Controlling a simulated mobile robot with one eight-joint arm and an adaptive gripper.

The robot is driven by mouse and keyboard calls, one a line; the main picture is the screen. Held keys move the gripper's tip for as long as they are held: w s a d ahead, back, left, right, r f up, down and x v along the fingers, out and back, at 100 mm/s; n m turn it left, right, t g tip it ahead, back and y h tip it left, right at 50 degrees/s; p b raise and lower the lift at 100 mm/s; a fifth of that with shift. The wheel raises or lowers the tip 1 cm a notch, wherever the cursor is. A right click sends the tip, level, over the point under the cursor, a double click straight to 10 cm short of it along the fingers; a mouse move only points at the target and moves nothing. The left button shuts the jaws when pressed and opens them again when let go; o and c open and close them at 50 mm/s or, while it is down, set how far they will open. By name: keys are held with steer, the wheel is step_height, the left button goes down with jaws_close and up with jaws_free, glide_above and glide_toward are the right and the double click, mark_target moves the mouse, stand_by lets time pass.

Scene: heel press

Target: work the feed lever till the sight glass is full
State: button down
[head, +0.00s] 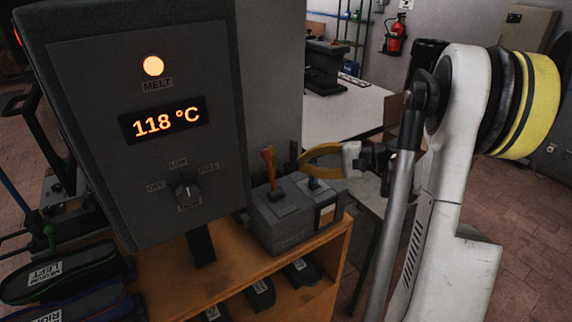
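A grey control box (290,222) stands on the orange bench. I cannot read which is the feed lever. A small pale and dark panel (326,213) is on the box's right face; I cannot tell whether it is the sight glass, or its level.
A grey panel (188,225) shows 118 °C, a lit MELT lamp (153,66) and a rotary knob (187,192). Dark insoles (60,272) lie at lower left. The orange bench (335,250) holds dark pieces on its lower shelf. A white table (345,115) stands behind.

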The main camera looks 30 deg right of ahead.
mark_target(270, 172)
steer(key=b+x, duration=0.2)
steer(key=x, duration=0.7)
steer(key=shift+w+a, duration=0.1)
steer(key=shift+b, duration=0.3)
steer(key=shift+s+t, duration=0.3)
steer(key=shift+s+r+n+y+b, duration=0.15)
steer(key=shift+n+y+b, duration=0.15)
steer(key=shift+b, duration=0.2)
steer(key=shift+s+r+n+t+b, duration=0.1)
steer(key=shift+s+n+t+b, duration=0.3)
steer(key=shift+s+t+b, duration=0.15)
steer(key=shift+s+r+y, duration=0.3)
steer(key=shift+s, duration=0.45)
steer(key=shift+s+b, duration=0.3)
steer(key=shift+s, duration=0.8)
steer(key=shift+s+f, duration=0.1)
